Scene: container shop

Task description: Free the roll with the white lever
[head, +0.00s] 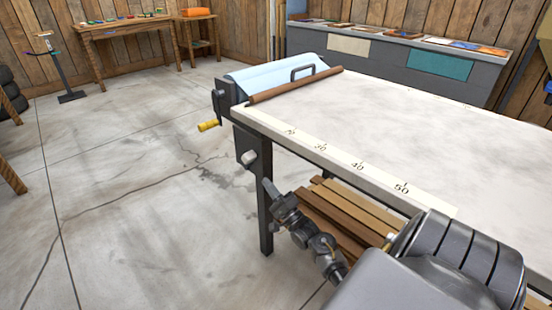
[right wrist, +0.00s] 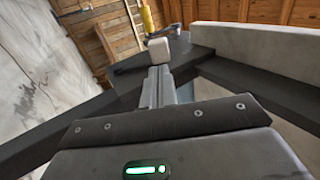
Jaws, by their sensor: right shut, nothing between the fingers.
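The light blue roll (head: 280,77) lies across the far left end of the table, with a brown bar and a dark handle at its near side. The white lever (head: 248,158) sticks out from the dark plate on the table's leg, below the tabletop. In the right wrist view the white lever (right wrist: 159,48) shows as a pale block just beyond my fingertips. My right gripper (head: 268,185) is shut and empty, slightly below and right of the lever. In the right wrist view its fingers (right wrist: 158,75) point at the lever; contact cannot be told. My left gripper is not in view.
A yellow crank handle (head: 208,125) juts out left of the roll. The white tabletop (head: 440,130) with printed numbers along its edge is mostly bare. Wooden slats (head: 340,215) lie below it. The concrete floor (head: 130,200) at left is clear.

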